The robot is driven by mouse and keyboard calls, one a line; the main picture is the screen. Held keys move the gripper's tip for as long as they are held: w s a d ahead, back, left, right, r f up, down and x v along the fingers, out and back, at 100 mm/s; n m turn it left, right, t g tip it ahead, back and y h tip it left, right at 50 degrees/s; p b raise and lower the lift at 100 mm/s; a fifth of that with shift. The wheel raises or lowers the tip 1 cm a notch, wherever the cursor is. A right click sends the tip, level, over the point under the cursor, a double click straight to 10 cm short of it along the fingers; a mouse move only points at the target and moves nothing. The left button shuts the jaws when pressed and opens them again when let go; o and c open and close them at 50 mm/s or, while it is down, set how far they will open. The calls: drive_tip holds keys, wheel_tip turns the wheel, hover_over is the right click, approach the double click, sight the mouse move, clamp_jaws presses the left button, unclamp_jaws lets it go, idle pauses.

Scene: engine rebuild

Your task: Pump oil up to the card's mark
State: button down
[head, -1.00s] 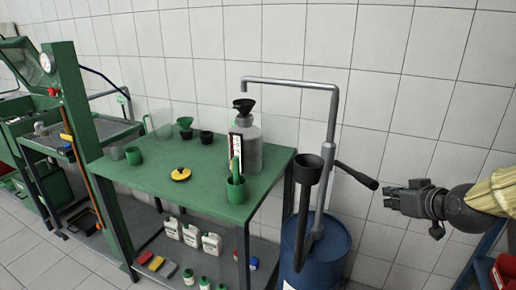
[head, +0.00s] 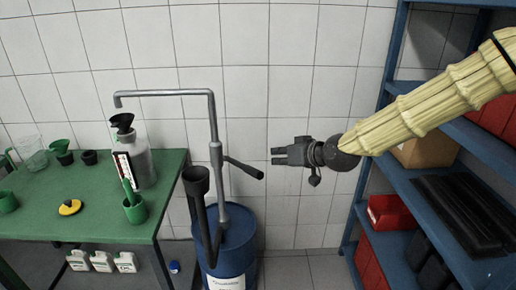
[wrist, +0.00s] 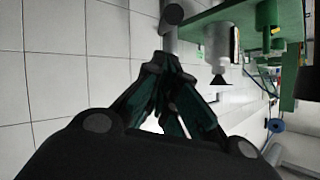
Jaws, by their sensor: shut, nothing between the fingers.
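The blue oil drum (head: 229,262) stands on the floor beside the green table. Its grey hand pump (head: 217,155) rises from the top, with a long spout (head: 165,94) reaching left over the table. The pump's black handle (head: 244,168) sticks out to the right. A grey bottle (head: 140,163) with a black funnel (head: 122,122) stands on the table near the spout's end. A card (head: 124,170) with red marks stands in front of the bottle. My gripper (head: 276,156) is shut and empty, just right of the handle's end and apart from it. It also shows in the wrist view (wrist: 165,65).
The green table (head: 95,222) holds a green cup (head: 135,210), a yellow lid (head: 70,207) and a clear jug (head: 34,153). A black holder (head: 197,181) stands before the pump. Blue shelves (head: 440,150) with red bins stand at the right, near my arm.

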drive_tip(key=shift+w+d+r+m+p, duration=0.25)
drive_tip(key=shift+w+r+p, duration=0.1)
drive_tip(key=shift+r+p, duration=0.3)
drive_tip(key=shift+w+d+r+m+p, duration=0.2)
drive_tip(key=shift+w+r+m+p, duration=0.1)
drive_tip(key=shift+r+p, duration=0.3)
drive_tip(key=shift+w, duration=0.1)
drive_tip(key=w+a+f+p, duration=0.5)
drive_tip(key=a+f, duration=0.1)
drive_tip(key=f, duration=0.2)
drive_tip(key=shift+a, duration=0.3)
drive_tip(key=shift+f, duration=0.15)
